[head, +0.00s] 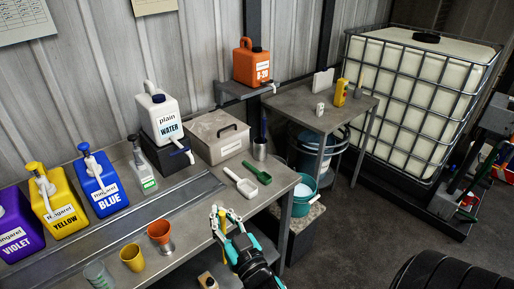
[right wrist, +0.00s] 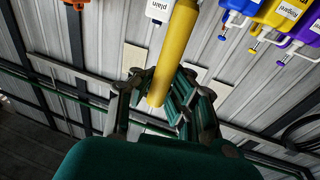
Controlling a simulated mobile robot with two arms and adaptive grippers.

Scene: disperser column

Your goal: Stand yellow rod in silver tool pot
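The silver tool pot (head: 260,150) is a small metal cylinder at the back right of the bench, beside the grey box. A thin dark blue rod (head: 263,124) rises from it. The gripper and yellow rod are apart from the pot, nearer the front. My left gripper is not in view.
A white scoop (head: 241,182) and a green scoop (head: 257,172) lie between the gripper and the pot. An orange cup (head: 160,232) and yellow cup (head: 132,257) stand to the left. The lidded grey box (head: 218,136) is left of the pot. A teal bucket (head: 303,196) is off the bench's right end.

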